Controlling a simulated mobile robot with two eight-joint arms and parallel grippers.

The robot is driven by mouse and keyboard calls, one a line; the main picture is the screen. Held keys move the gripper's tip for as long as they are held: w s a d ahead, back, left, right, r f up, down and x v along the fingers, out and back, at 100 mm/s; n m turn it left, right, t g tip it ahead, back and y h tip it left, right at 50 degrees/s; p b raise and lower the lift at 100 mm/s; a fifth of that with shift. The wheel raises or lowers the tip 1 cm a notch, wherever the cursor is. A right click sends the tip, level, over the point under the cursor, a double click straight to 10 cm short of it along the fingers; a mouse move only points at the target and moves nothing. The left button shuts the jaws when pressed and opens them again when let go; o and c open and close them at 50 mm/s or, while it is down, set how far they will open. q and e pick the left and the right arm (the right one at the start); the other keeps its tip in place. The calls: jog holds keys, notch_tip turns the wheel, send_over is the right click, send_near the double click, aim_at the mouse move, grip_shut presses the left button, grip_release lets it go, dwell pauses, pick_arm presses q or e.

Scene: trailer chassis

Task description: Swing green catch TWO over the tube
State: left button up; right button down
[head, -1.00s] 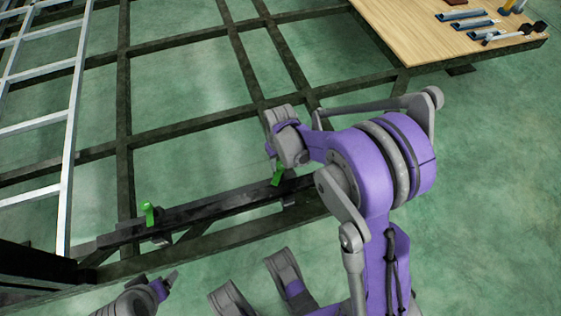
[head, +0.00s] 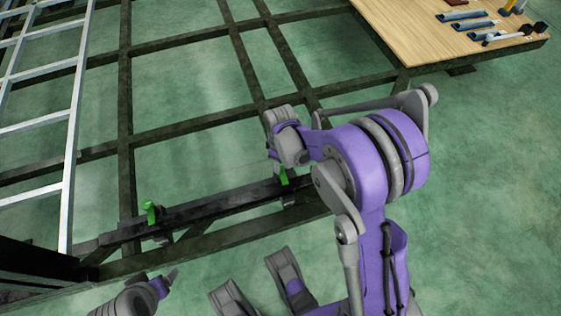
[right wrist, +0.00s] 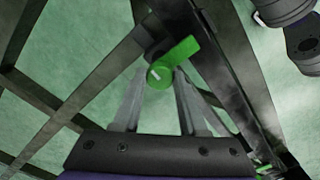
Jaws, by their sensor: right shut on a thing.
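Two green catches sit along a dark tube (head: 205,213) on the chassis's near edge. The left catch (head: 150,210) stands up from its mount, clear of my grippers. The right catch (head: 284,177) is at the fingers of my right gripper (head: 283,165). In the right wrist view, my right gripper (right wrist: 158,100) is shut on this green catch (right wrist: 182,55), whose round end lies at the fingertips with a small white mark. I cannot read which catch is numbered two. My left gripper (head: 168,278) is low at the left, away from both catches; its jaws are unclear.
Dark chassis beams (head: 125,120) form a grid over the green floor. A pale ladder-like frame (head: 72,130) lies at the left. A wooden board (head: 420,35) with several tools is at the upper right. Open floor lies at the right.

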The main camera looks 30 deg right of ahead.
dwell(0.5)
jog(key=shift+c, duration=2.2)
grip_release()
jog(key=shift+r, duration=0.15)
notch_tip(320, 180, up, 11)
jog(key=p, duration=0.3)
jog(key=shift+f, duration=0.2)
